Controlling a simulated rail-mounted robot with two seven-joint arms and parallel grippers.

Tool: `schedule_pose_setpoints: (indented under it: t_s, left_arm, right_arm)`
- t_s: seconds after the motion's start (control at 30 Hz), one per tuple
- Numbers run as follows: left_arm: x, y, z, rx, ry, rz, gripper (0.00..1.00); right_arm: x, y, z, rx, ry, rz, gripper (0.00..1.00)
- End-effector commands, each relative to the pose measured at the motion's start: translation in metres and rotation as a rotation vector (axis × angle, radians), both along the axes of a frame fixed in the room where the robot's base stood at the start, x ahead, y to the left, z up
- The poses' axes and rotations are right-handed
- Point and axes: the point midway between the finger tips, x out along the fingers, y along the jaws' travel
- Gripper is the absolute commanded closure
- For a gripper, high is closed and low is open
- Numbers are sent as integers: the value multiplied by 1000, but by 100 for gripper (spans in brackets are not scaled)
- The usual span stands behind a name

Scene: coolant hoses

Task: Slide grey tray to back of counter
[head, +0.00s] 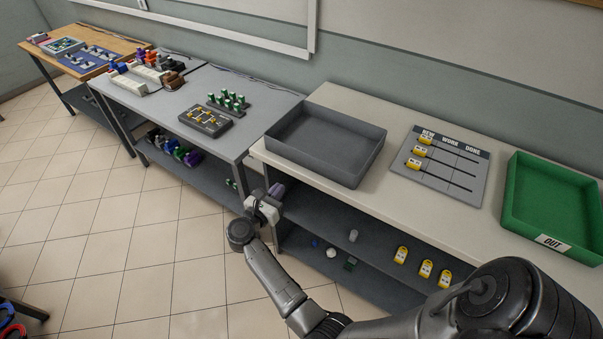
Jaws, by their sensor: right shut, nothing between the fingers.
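The grey tray (367,159) is an open, empty-looking rectangular box on the left end of the pale counter (398,207). Its near side lies close to the counter's front edge. A strip of bare counter shows between its far side and the wall. My right gripper (274,193) is shut and empty. In the picture it appears just below the tray's near left side, by the counter's front edge. I see no contact with the tray, and the exact gap is hard to judge. My left gripper is not in view.
A board marked WORK and DONE (462,182) with yellow pieces lies right of the tray. A green OUT tray (513,194) stands farther right. A grey table (270,101) adjoins on the left. The lower shelf (330,277) holds small parts.

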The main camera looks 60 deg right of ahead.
Motion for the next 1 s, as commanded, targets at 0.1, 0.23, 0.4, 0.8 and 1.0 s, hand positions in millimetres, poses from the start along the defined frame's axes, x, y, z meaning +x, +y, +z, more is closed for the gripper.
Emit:
schedule_pose_setpoints:
  t_s: [0.1,0.23,0.4,0.8,1.0]
  left_arm:
    - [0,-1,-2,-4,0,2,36]
    - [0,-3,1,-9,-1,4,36]
    - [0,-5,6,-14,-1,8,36]
    - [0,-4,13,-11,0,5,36]
    - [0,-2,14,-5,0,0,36]
  right_arm:
    - [-1,-5,-6,24,-20,-30,100]
    - [-2,-22,-6,27,-21,-38,100]
    - [-2,-54,-5,25,-20,-36,100]
    - [-2,-119,-5,25,-20,-35,100]
    - [-2,-134,-6,26,-19,-33,100]
